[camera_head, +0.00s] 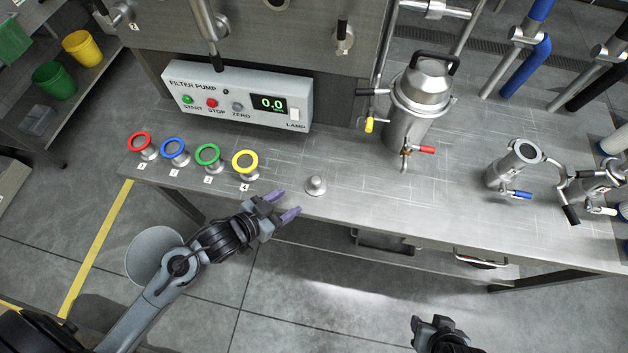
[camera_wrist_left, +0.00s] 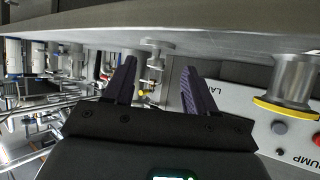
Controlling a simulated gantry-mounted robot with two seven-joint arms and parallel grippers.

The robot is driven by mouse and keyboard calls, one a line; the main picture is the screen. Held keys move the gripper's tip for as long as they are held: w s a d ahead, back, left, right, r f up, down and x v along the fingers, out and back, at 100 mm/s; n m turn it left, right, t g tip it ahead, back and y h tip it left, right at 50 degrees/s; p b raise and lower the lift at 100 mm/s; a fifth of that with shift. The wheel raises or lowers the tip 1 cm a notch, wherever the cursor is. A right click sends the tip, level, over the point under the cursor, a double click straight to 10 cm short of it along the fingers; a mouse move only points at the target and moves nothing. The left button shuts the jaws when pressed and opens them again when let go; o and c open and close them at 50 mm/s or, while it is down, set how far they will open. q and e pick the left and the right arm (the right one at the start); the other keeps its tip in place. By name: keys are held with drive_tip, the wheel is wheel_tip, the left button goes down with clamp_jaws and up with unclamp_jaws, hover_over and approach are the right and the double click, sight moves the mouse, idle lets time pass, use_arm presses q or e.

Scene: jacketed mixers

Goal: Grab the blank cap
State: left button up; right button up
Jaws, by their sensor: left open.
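The blank cap (camera_head: 316,185), a small round metal piece with a raised knob, sits on the steel bench near its front edge. In the left wrist view, which is upside down, it shows as a small metal disc (camera_wrist_left: 157,45) beyond and between the fingertips. My left gripper (camera_head: 284,205) is open and empty, its purple fingers just left of the cap and pointing toward it, not touching. My right gripper (camera_head: 437,330) is at the bottom of the head view, away from the cap; its fingertips cannot be made out.
Fittings with red (camera_head: 140,142), blue (camera_head: 175,150), green (camera_head: 208,156) and yellow (camera_head: 245,163) rings stand left of the cap. A filter pump box (camera_head: 240,97) is behind them. A metal vessel (camera_head: 415,115) stands to the right. The bench between cap and vessel is clear.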

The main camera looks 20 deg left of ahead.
sight(314, 181)
use_arm(q)
drive_tip(key=w+r+m+h, duration=0.1)
drive_tip(key=a+r+m+h+p, duration=0.1)
drive_tip(key=h, duration=0.1)
drive_tip(key=shift+w+r+t, duration=0.15)
drive_tip(key=shift+w+t, duration=0.15)
drive_tip(key=shift+w, duration=0.05)
drive_tip(key=x, duration=0.5)
drive_tip(key=shift+d+r+b, duration=0.15)
drive_tip(key=shift+b, duration=0.25)
drive_tip(key=shift+w+d+f, duration=0.25)
drive_tip(key=shift+w+f, duration=0.05)
drive_tip(key=shift+w, duration=0.15)
drive_tip(key=b+x, duration=0.1)
drive_tip(key=x, duration=0.2)
drive_tip(key=shift+w+f, duration=0.15)
drive_tip(key=shift+w+d+f, duration=0.15)
drive_tip(key=shift+w+d, duration=0.2)
drive_tip(key=shift+w, duration=0.1)
drive_tip(key=c, duration=0.9)
clamp_jaws()
